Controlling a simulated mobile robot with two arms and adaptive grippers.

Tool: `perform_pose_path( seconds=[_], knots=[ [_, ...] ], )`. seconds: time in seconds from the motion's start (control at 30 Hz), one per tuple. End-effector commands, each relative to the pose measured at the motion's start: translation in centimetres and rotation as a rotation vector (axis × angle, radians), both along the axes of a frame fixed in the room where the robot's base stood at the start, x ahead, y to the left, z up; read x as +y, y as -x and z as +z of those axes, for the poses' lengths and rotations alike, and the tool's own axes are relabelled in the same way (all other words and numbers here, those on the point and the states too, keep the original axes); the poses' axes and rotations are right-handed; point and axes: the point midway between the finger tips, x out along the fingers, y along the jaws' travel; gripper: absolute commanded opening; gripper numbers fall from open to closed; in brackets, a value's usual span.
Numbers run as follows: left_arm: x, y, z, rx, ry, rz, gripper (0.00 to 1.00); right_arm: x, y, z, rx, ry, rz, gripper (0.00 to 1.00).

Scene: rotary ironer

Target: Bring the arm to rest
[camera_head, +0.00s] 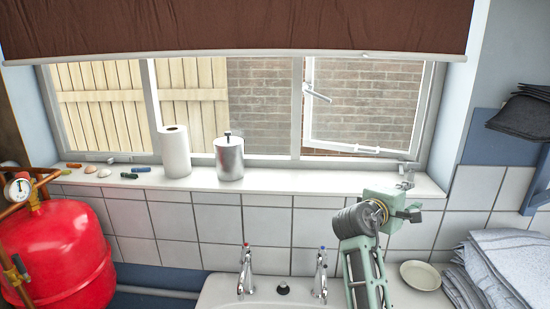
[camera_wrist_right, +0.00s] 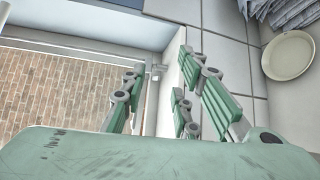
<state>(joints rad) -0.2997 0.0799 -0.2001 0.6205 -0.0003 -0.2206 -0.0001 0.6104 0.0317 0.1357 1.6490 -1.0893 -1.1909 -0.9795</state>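My right arm (camera_head: 362,262) rises from the bottom edge of the head view, in front of the tiled wall and to the right of the taps. My right gripper (camera_head: 408,208), pale green, is at the right end of the window sill, overlapping its edge in the picture. Whether it touches the sill I cannot tell. In the right wrist view the green fingers of the right gripper (camera_wrist_right: 156,82) stand apart with nothing between them. My left arm and left gripper are not in view.
A sink (camera_head: 262,297) with two taps lies below the window. On the sill (camera_head: 290,182) stand a paper roll (camera_head: 174,152) and a metal canister (camera_head: 229,158). A red tank (camera_head: 58,255) is at left. Folded grey cloths (camera_head: 500,265) and a pale dish (camera_head: 420,275) are at right.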

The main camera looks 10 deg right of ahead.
Motion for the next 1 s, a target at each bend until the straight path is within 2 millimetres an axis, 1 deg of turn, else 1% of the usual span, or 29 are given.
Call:
perform_pose_path(
  seconds=[0.07,0.13,0.17,0.2,0.27,0.3,0.37,0.4,0.47,0.5,0.57,0.6,0.7,0.8,1.0],
  knots=[
    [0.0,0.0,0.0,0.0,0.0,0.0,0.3,0.2,0.3,-1.0,-0.004,-0.018,0.007,0.28],
    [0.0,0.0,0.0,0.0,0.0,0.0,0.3,0.8,0.9,-3.1,-0.016,-0.063,0.021,0.28],
    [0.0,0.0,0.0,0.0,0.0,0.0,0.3,1.2,1.3,-4.4,-0.024,-0.092,0.03,0.28],
    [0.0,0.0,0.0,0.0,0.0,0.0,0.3,1.9,2.1,-6.5,-0.035,-0.141,0.044,0.28],
    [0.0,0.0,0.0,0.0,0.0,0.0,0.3,3.4,3.6,-10.0,-0.055,-0.232,0.066,0.28],
    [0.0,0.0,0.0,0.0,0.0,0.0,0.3,4.5,4.8,-12.5,-0.068,-0.303,0.081,0.28],
    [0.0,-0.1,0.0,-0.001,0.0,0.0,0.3,6.5,6.9,-16.1,-0.083,-0.419,0.097,0.28],
    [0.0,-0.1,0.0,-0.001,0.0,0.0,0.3,7.9,8.5,-18.4,-0.088,-0.496,0.105,0.28],
    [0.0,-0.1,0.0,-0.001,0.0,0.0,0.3,10.1,11.1,-21.5,-0.09,-0.614,0.107,0.28],
    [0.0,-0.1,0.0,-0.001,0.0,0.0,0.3,11.7,12.9,-23.4,-0.084,-0.693,0.106,0.28],
    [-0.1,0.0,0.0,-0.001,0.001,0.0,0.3,14.0,15.8,-25.9,-0.073,-0.81,0.094,0.28],
    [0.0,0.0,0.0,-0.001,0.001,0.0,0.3,15.6,17.7,-27.2,-0.063,-0.881,0.085,0.28],
    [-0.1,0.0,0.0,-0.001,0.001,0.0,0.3,18.7,21.8,-29.5,-0.035,-1.028,0.051,0.28],
    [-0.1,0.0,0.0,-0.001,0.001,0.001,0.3,21.2,25.1,-30.8,-0.008,-1.139,0.015,0.28],
    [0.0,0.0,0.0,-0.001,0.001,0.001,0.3,25.1,30.7,-32.1,0.051,-1.306,-0.057,0.28]
  ],
)
